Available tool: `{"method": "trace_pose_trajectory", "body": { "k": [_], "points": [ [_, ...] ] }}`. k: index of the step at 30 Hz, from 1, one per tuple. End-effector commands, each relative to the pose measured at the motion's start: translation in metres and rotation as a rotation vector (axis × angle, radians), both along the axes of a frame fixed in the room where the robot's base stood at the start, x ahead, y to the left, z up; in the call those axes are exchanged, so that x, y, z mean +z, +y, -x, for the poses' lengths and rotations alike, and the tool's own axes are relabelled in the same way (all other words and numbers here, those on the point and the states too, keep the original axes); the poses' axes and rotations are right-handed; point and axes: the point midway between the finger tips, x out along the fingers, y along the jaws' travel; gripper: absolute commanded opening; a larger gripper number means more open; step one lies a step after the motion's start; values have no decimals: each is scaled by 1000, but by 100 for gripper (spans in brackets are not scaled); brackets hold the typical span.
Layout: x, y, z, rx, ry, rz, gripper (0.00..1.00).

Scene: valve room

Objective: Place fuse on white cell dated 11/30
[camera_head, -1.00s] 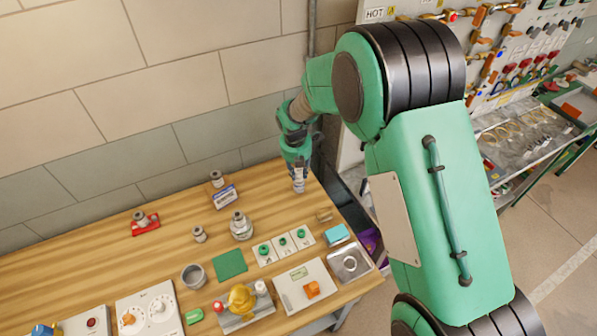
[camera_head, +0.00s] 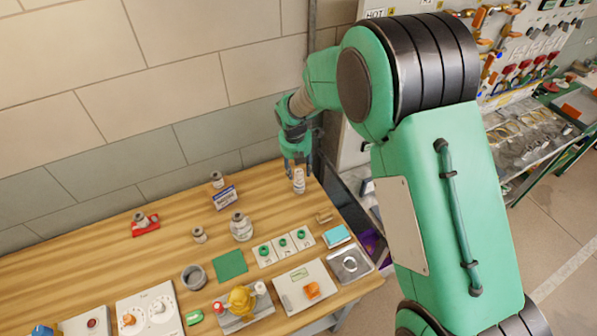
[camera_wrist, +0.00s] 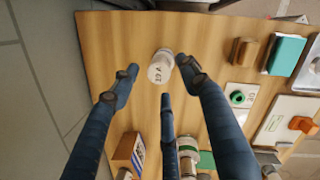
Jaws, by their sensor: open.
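A small white cylinder (camera_head: 299,183), its end appearing marked "20 A" in the wrist view (camera_wrist: 160,68), stands upright near the table's back right corner; it looks like the fuse. My gripper (camera_head: 295,162) is open and empty just above it. In the wrist view its fingers (camera_wrist: 155,82) spread around and below the cylinder in the picture, with no clear contact. One cell also shows in the wrist view (camera_wrist: 240,97). Their dates are too small to read.
On the wooden table (camera_head: 120,228) are a labelled box (camera_head: 225,197), a metal jar (camera_head: 241,228), a green square (camera_head: 230,265), a cyan block (camera_head: 337,234) and a grey cup (camera_head: 194,277). The wall is close behind. Clear wood lies between cylinder and cells.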

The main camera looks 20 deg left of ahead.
Motion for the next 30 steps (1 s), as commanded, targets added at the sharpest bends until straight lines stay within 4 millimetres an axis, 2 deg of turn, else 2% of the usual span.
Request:
{"method": "trace_pose_trajectory", "body": {
  "k": [9,15,21,30],
  "points": [
    [54,1,8,-1,-2,-2,46],
    [80,1,12,-1,0,-1,46],
    [92,1,14,0,0,-1,46],
    [94,1,14,0,0,0,46]
  ]
}}
